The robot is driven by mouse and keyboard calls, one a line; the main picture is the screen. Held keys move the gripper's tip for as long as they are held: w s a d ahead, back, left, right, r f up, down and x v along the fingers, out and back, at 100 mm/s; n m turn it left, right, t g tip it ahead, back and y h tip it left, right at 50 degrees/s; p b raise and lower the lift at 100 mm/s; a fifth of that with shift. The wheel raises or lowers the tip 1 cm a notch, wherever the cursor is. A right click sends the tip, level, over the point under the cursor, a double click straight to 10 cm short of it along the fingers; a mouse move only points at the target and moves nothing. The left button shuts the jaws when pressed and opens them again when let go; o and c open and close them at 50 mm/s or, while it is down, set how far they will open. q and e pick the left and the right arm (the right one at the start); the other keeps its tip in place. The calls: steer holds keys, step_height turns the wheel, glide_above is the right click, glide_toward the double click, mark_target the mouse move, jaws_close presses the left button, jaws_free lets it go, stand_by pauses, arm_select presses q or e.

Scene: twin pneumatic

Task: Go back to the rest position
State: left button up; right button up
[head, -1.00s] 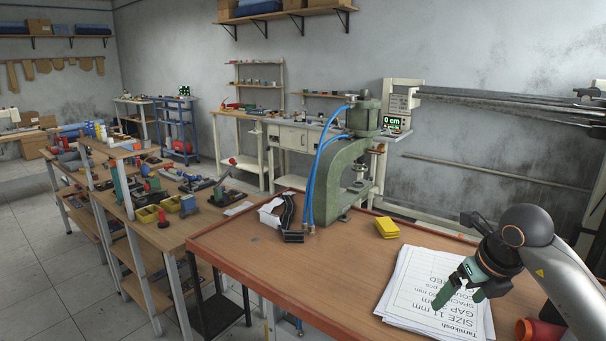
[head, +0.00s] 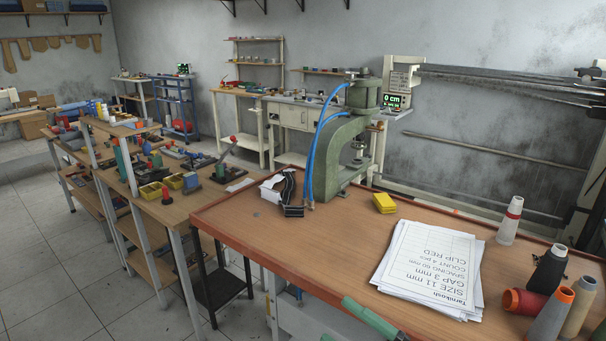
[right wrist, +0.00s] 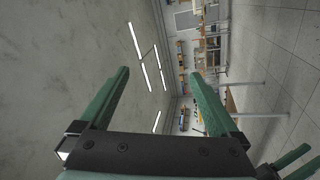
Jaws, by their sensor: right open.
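My right gripper (head: 338,318) shows at the bottom edge of the head view as green fingers, cut off by the frame. In the right wrist view its two green fingers (right wrist: 160,85) stand wide apart with nothing between them. Behind them are a grey wall, ceiling lights and the tilted room. More green finger-like parts (right wrist: 293,162) show at the lower right of the right wrist view. They look like my left gripper, but are cut off. The left gripper does not show in the head view.
The wooden worktable (head: 300,255) bears a green press (head: 340,155) with blue hoses, a yellow block (head: 384,203), a paper stack (head: 430,268) and several thread cones (head: 550,315) at the right. A cluttered bench (head: 180,212) stands at the left.

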steer(key=s+d+f+m+t+h, duration=0.2)
steer(key=d+f+m+h, duration=0.2)
steer(key=f+m+h, duration=0.3)
steer(key=s+d+f+m+t+h, duration=0.15)
steer(key=d+f+m+h, duration=0.3)
steer(key=f+m, duration=0.45)
steer(key=s+d+f+m+g+h, duration=0.1)
steer(key=s+f+m+g+h, duration=0.1)
steer(key=s+f+m+g, duration=0.4)
steer(key=s+f, duration=0.5)
steer(key=s, duration=0.2)
steer(key=shift+m+h+p, duration=0.3)
steer(key=shift+h+p, duration=0.05)
steer(key=shift+p, duration=0.05)
